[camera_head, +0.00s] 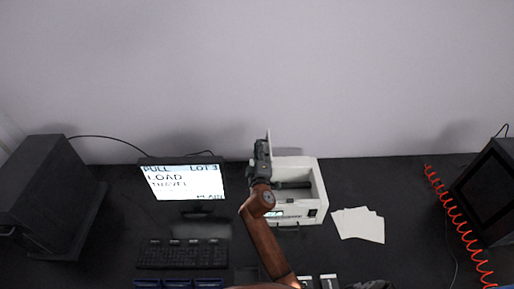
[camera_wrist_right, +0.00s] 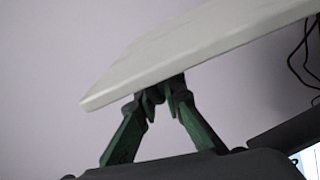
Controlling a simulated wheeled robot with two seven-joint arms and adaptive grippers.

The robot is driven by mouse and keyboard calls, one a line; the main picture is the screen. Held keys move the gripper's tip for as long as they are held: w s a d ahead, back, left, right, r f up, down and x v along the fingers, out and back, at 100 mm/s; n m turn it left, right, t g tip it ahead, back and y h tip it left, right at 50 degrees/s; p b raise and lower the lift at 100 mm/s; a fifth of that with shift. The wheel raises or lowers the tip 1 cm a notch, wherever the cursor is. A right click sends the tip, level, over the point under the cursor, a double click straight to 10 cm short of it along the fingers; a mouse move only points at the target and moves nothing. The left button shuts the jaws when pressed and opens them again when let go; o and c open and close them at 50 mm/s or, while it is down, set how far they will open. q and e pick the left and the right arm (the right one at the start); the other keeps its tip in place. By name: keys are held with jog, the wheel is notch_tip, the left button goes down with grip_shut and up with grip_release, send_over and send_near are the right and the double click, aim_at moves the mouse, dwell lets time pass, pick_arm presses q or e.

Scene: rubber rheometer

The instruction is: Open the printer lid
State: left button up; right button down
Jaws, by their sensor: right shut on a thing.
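The white printer (camera_head: 316,190) stands on the dark bench right of the monitor, and its inside shows from above. Its lid (camera_head: 268,138) is raised and seen almost edge-on at the printer's left side. In the right wrist view the lid (camera_wrist_right: 200,45) is a pale, tilted panel across the top. My right gripper (camera_head: 262,150) is at the raised lid, partly hidden by its own arm. In the wrist view its green-sided fingers (camera_wrist_right: 160,97) come together at the lid's lower edge, shut on it. My left gripper is in neither view.
A monitor (camera_head: 184,183) and a keyboard (camera_head: 183,254) are left of the printer. Pale sheets (camera_head: 358,224) lie to its right. A black box (camera_head: 42,190) stands far left; a dark device (camera_head: 489,190) and a red coiled cable (camera_head: 448,207) are far right.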

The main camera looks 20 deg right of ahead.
jog(key=c, duration=2)
grip_release()
jog(key=shift+c, duration=0.2)
